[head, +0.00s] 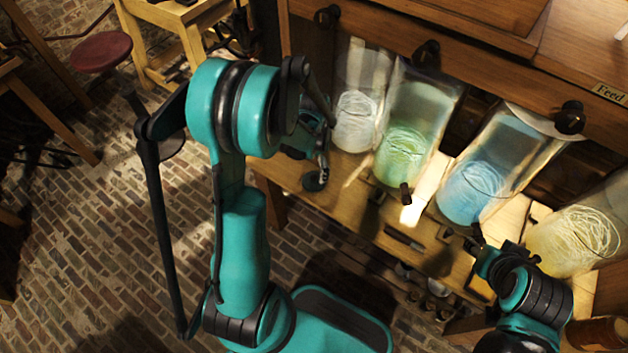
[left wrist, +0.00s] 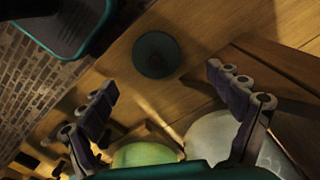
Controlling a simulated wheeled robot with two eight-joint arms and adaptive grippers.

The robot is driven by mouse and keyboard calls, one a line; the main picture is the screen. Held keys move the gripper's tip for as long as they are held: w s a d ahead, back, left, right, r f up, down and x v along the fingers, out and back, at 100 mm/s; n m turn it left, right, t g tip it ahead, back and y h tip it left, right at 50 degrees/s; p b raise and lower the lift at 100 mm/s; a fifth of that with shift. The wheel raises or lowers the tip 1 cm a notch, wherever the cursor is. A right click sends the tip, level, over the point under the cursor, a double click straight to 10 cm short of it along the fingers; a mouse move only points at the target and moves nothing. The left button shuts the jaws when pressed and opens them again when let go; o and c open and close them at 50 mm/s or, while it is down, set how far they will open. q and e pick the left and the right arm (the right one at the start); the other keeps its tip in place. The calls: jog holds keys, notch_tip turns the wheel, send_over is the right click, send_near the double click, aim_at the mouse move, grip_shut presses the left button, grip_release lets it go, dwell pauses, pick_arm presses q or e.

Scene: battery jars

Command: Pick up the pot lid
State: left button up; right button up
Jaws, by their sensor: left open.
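In the left wrist view, a dark teal round thing (left wrist: 156,55), which looks like the pot lid, lies on a wooden surface. It shows ahead of and between the two spread fingers of my left gripper (left wrist: 163,80), with nothing between them. There my left gripper (head: 322,152) is low over the table, beside the jar with pale contents. My right gripper (head: 478,240) is near the table's front edge by the blue jar; its fingers are too small and dark to read.
Glass jars stand in a row on the wooden table: pale (head: 355,122), green (head: 402,148), blue (head: 470,190) and yellow (head: 575,240). Dark knobs (head: 426,52) show along the cabinet above them. A red stool (head: 101,51) stands on the brick floor at left.

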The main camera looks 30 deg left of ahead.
aim_at(314, 176)
pick_arm(q)
jog(key=f+b, duration=0.1)
jog(key=f, duration=0.1)
jog(key=f+b, duration=0.1)
jog(key=f, duration=0.1)
jog(key=f+b, duration=0.1)
jog(key=f, duration=0.2)
jog(key=shift+s+d+b, duration=0.15)
jog(key=shift+s+b, duration=0.1)
jog(key=shift+b, duration=0.05)
jog(key=shift+r, duration=0.1)
jog(key=c, duration=1.4)
